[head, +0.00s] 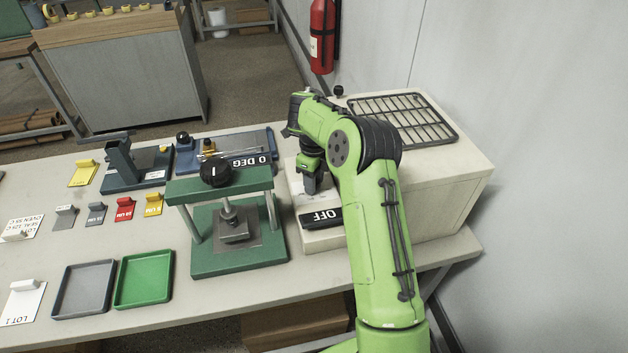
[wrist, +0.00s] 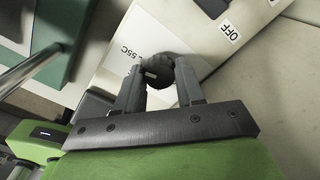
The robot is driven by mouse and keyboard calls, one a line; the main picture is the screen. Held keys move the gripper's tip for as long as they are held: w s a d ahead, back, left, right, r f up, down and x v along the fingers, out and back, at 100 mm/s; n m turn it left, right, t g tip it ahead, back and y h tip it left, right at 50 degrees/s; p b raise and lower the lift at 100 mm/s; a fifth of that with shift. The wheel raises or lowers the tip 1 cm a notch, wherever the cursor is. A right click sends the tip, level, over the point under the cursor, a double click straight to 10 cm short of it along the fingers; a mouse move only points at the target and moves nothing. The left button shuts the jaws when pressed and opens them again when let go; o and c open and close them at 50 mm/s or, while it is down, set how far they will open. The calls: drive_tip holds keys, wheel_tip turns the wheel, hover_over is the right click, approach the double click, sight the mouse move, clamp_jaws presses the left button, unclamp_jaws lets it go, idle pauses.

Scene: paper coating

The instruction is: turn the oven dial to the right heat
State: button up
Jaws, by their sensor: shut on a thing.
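The oven (head: 440,185) is the pale box at the right end of the bench, with a black wire rack on its top. Its dial (wrist: 160,72) is a dark round knob with a light mark, on a pale panel in the wrist view. My gripper (wrist: 160,90) is shut on the dial, one finger on each side of it. Beside the dial the panel carries print, of which "55C" can be read. In the head view my gripper (head: 311,185) reaches down at the oven's left front, and the dial is hidden there.
A black "OFF" label (head: 321,217) sits just in front of my gripper. A green press (head: 240,240) with a black knob stands close left. A wire rack (head: 405,118) lies on the oven. Green (head: 145,278) and grey (head: 84,288) trays lie further left. A wall bounds the right.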

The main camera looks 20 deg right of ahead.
idle(0.3)
drive_tip(key=o, duration=1)
drive_tip(key=shift+o, duration=0.2)
drive_tip(key=shift+r, duration=0.1)
wheel_tip(320, 180, up, 16)
drive_tip(key=p, duration=0.5)
drive_tip(key=shift+f, duration=0.2)
